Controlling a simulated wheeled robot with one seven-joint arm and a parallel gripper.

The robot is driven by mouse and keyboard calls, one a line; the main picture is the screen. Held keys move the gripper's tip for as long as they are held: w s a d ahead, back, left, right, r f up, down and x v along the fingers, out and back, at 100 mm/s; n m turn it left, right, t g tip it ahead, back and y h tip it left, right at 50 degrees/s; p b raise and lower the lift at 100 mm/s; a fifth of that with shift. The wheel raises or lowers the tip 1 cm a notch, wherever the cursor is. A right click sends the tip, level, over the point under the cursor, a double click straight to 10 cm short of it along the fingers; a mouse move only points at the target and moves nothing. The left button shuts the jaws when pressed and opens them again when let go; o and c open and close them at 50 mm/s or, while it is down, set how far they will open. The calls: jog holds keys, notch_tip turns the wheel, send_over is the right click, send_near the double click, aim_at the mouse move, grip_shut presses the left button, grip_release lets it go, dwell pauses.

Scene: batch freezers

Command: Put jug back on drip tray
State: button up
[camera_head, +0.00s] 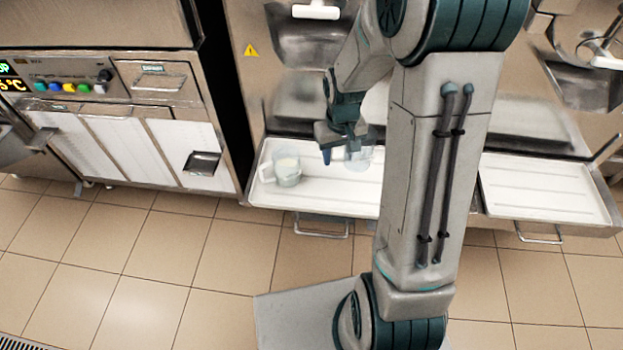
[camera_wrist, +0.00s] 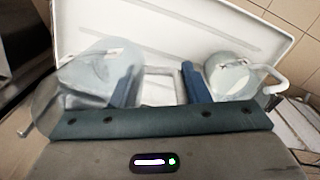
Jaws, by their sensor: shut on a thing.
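My gripper (camera_head: 345,150) is over the left white drip tray (camera_head: 335,192), shut on the handle of a clear jug (camera_head: 359,157). In the wrist view, this jug (camera_wrist: 98,75) is to the left of the fingers (camera_wrist: 160,90). Its squared handle (camera_wrist: 163,72) lies between them. The jug looks roughly upright; I cannot tell whether its base touches the tray. A second clear jug (camera_head: 287,172) with whitish contents stands at the tray's left end. It also shows right of the fingers in the wrist view (camera_wrist: 228,80).
Another white drip tray (camera_head: 545,190) is at the right, under the neighbouring machine. A low cabinet with coloured buttons (camera_head: 72,87) stands at the left. My arm hides part of the left tray. Tiled floor in front is mostly clear.

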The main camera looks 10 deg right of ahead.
jog(key=a+f, duration=0.1)
jog(key=a, duration=0.1)
jog(key=a+f, duration=0.2)
jog(key=a, duration=0.1)
jog(key=a+f, duration=0.2)
jog(key=shift+w+a+b, duration=0.3)
jog(key=shift+b, duration=0.05)
jog(key=shift+f, duration=1.8)
jog(key=shift+f+b, duration=0.1)
jog(key=shift+b, duration=0.2)
jog(key=shift+f, duration=0.15)
jog(key=o, duration=1.2)
jog(key=shift+o, duration=0.2)
